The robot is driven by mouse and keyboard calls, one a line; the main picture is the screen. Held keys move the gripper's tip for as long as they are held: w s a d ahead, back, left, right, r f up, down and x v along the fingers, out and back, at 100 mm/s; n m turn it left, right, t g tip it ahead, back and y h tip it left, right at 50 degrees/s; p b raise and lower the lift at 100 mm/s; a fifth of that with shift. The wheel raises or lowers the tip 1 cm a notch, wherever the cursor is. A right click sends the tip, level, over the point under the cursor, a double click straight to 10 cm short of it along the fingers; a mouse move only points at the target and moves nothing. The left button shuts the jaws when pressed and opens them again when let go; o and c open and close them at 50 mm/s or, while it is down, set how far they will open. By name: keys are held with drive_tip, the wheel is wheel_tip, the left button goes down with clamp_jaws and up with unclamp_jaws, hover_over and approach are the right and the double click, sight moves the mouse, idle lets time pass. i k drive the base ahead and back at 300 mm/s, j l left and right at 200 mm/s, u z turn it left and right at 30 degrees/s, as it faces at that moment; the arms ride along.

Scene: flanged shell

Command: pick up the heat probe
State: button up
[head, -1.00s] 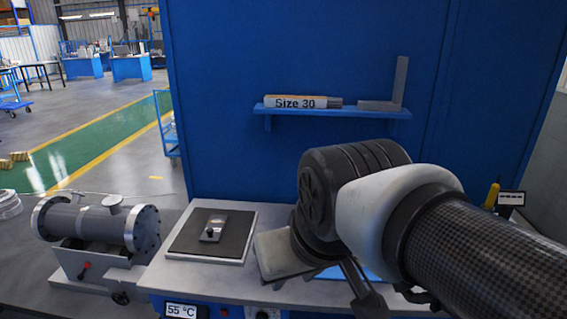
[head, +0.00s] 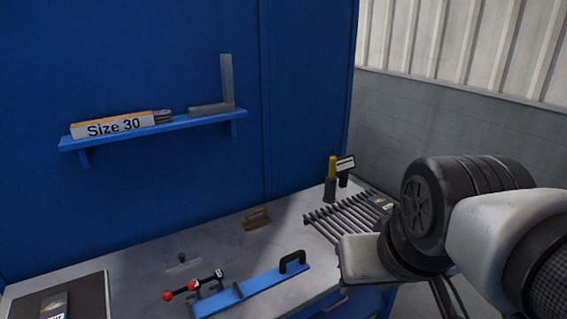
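A yellow-handled tool (head: 332,172) stands upright in a dark holder at the back right of the bench; it looks like the heat probe, though I cannot be sure. A small dark device with a pale label (head: 345,165) stands just right of it. My gripper (head: 368,260) is at the right, in front of and below the yellow handle in the picture, and apart from it. Its fingers are mostly hidden behind my arm, so I cannot see whether they are open or shut.
A rack of grey bars (head: 335,218) lies between the probe and my gripper. A blue bar tool with a black handle (head: 250,288), red-tipped clamp (head: 192,288) and brown block (head: 257,218) lie on the bench. A blue shelf (head: 155,128) holds a "Size 30" box (head: 112,126).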

sight(332, 161)
drive_tip(key=z, duration=0.1)
drive_tip(key=u, duration=2)
drive_tip(key=z, duration=2.1)
drive_tip(key=i+l+u, duration=0.2)
drive_tip(key=u, duration=0.25)
drive_tip(key=i+l+u, duration=0.15)
drive_tip(key=l+u, duration=0.25)
drive_tip(key=i+l+u, duration=0.1)
drive_tip(key=l, duration=0.25)
drive_tip(key=i+l+u, duration=0.1)
drive_tip(key=l, duration=0.7)
drive_tip(key=i+l, duration=0.1)
drive_tip(key=l, duration=0.25)
drive_tip(key=i+l, duration=0.1)
drive_tip(key=l, duration=0.3)
drive_tip(key=i+l+u, duration=0.1)
drive_tip(key=l, duration=0.25)
